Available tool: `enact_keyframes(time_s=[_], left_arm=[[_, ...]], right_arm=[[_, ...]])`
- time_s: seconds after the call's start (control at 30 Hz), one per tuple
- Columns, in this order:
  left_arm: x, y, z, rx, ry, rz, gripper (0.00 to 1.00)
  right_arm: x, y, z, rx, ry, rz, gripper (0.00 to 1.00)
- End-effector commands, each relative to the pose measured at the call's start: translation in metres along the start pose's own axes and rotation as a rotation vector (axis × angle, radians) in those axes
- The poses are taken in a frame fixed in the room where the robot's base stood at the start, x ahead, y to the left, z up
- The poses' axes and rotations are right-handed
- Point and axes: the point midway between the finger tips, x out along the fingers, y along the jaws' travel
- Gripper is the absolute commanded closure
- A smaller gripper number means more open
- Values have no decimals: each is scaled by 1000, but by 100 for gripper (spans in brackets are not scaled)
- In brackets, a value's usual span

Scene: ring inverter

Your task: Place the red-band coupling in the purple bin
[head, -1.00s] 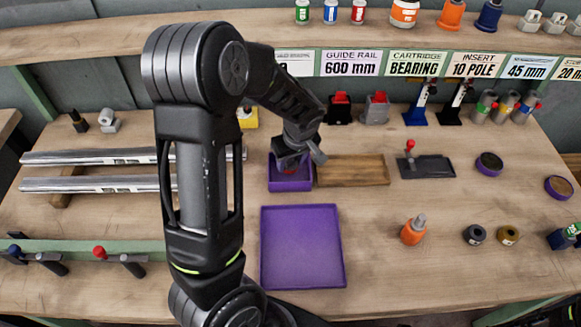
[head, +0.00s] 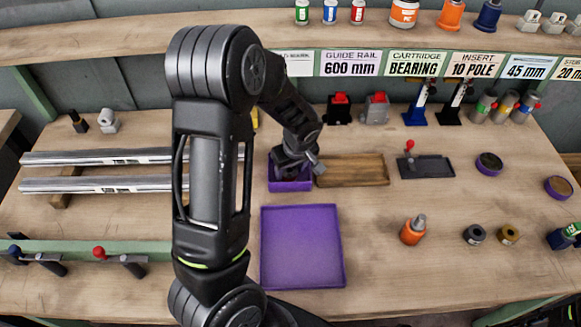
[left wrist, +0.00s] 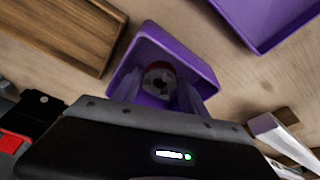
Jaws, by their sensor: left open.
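The small purple bin (head: 290,185) stands at mid-table in the head view, and it shows in the left wrist view (left wrist: 203,70) too. My left gripper (head: 292,166) reaches down over this bin. In the left wrist view a grey coupling with a red band (left wrist: 158,80) is inside the bin, between my two spread fingers. The fingers are open, one on each side of it; I cannot tell whether either touches it. In the head view my gripper hides the coupling. My right gripper is in no view.
A wooden tray (head: 352,170) adjoins the bin on the right. A large purple tray (head: 302,246) lies nearer and looks empty. Silver rails (head: 95,185) lie at the left. An orange bottle (head: 413,231) stands to the right.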

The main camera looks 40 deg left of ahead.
Motion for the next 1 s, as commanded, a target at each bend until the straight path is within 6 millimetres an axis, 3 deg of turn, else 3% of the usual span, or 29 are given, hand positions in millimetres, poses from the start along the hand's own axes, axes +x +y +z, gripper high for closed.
enact_keyframes(time_s=[0.23,0.7,1.0], left_arm=[[-12,1,-1,-1,2,3,49],[-102,1,-1,0,1,5,49],[-123,0,0,1,0,-1,49]], right_arm=[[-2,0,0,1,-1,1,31],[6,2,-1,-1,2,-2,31],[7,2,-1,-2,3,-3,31]])
